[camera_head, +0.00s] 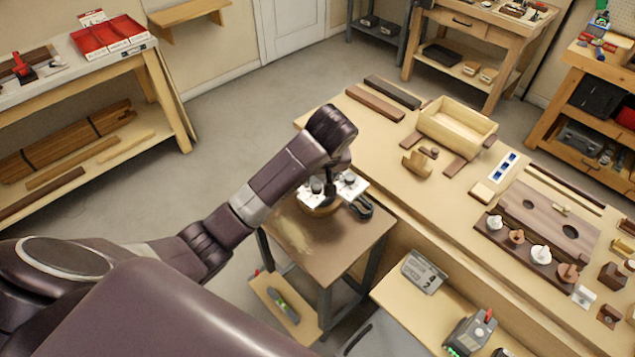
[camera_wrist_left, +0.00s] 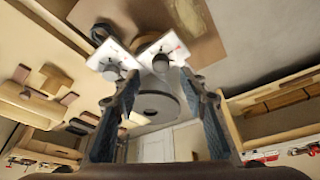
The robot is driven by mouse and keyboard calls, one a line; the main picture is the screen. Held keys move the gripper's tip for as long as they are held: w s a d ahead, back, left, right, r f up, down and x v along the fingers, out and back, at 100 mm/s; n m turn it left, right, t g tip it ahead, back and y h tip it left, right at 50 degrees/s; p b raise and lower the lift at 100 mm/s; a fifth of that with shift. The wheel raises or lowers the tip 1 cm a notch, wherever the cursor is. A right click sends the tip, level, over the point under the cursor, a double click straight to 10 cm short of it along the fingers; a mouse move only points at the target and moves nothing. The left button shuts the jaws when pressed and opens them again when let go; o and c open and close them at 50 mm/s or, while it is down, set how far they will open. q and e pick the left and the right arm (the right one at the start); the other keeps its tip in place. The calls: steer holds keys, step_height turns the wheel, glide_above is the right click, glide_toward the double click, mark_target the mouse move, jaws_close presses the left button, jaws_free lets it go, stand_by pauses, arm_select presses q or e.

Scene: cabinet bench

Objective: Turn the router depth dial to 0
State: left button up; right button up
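A small router table (camera_head: 310,240) stands left of the long bench. Two white dial plates (camera_head: 353,186) with dark knobs sit on it; I cannot tell which is the router depth dial. In the left wrist view, one plate with a grey knob (camera_wrist_left: 112,70) is at upper left. The other plate, with red marking and a grey knob (camera_wrist_left: 161,63), lies just beyond the fingertips. My left gripper (camera_wrist_left: 160,80) is open, its fingers spread on either side of a round grey body (camera_wrist_left: 156,105). In the head view my left gripper (camera_head: 330,185) partly hides the plates. The dial readings are too small to read.
A black coiled item (camera_head: 362,208) lies beside the plates. The long bench (camera_head: 400,165) at right holds a wooden box (camera_head: 457,125) and a board with several knobs (camera_head: 540,255). A shelf below the small table holds a tool (camera_head: 283,305).

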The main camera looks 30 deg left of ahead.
mark_target(317, 186)
arm_select(q)
steer(key=x, duration=0.2)
steer(key=p+x, duration=0.1)
steer(key=x, duration=0.2)
steer(key=shift+w+a+f+p, duration=0.25)
steer(key=shift+w+a+p, duration=0.1)
steer(key=shift+a+p, duration=0.05)
steer(key=shift+x, duration=0.85)
arm_select(e)
steer(key=shift+d+r, duration=0.25)
steer(key=shift+r, duration=0.25)
steer(key=shift+d+r, duration=0.25)
steer(key=shift+r, duration=0.25)
arm_select(q)
steer(key=shift+c, duration=0.2)
jaws_close()
arm_select(e)
steer(key=shift+a, duration=0.1)
